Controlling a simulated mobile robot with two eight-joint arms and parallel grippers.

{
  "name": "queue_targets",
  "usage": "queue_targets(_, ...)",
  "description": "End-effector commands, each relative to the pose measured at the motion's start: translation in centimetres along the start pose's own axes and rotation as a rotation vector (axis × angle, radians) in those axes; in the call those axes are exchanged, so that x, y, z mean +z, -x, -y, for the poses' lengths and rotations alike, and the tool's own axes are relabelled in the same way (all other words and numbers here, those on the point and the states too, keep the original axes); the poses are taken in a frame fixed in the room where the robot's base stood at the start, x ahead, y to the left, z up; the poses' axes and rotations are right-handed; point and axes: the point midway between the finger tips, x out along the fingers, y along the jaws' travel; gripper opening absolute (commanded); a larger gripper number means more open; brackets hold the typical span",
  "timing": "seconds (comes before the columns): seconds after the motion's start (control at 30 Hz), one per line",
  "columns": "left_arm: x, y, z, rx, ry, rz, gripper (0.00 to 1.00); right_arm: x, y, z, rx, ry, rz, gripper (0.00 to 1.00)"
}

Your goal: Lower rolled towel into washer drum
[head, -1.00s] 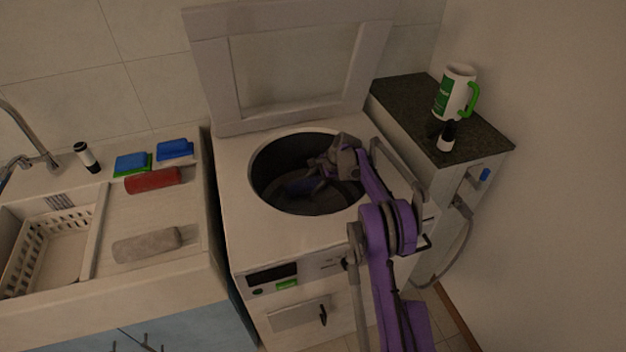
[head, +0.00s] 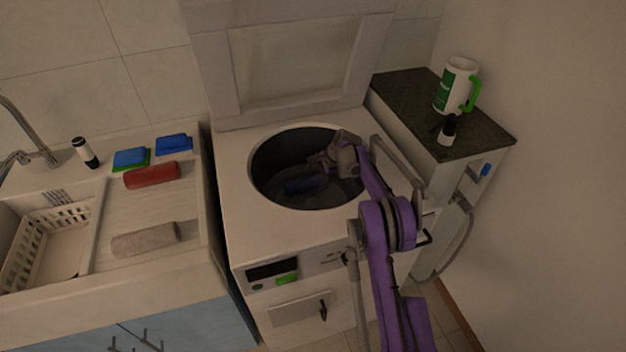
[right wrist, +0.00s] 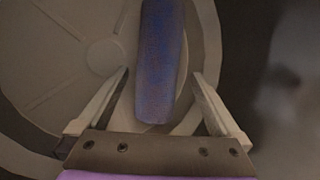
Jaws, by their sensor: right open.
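A blue rolled towel (head: 305,185) lies inside the dark washer drum (head: 270,160), low in the opening. In the right wrist view the blue towel (right wrist: 160,65) lies lengthwise against the pale drum floor (right wrist: 75,50). My right gripper (head: 318,170) reaches into the drum from the right. In the right wrist view its fingers (right wrist: 162,80) are apart on either side of the towel's near end, with gaps on both sides. A red rolled towel (head: 152,175) and a grey rolled towel (head: 145,240) lie on the counter at left. My left gripper is not in view.
The washer's lid (head: 225,75) stands open at the back. A dark-topped cabinet (head: 480,140) at right holds a white and green mug (head: 455,85) and a small bottle (head: 448,130). A white basket (head: 45,245) sits in the sink at left.

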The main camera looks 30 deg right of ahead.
Motion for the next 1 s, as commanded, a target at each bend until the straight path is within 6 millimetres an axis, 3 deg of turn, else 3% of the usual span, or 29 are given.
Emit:
queue_targets(0.6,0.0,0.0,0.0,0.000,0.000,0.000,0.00,-0.1,9.9,0.0,-0.001,-0.001,0.000,1.00)
queue_targets(1.0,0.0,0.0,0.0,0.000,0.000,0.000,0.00,0.0,10.7,0.0,0.000,0.000,0.000,1.00)
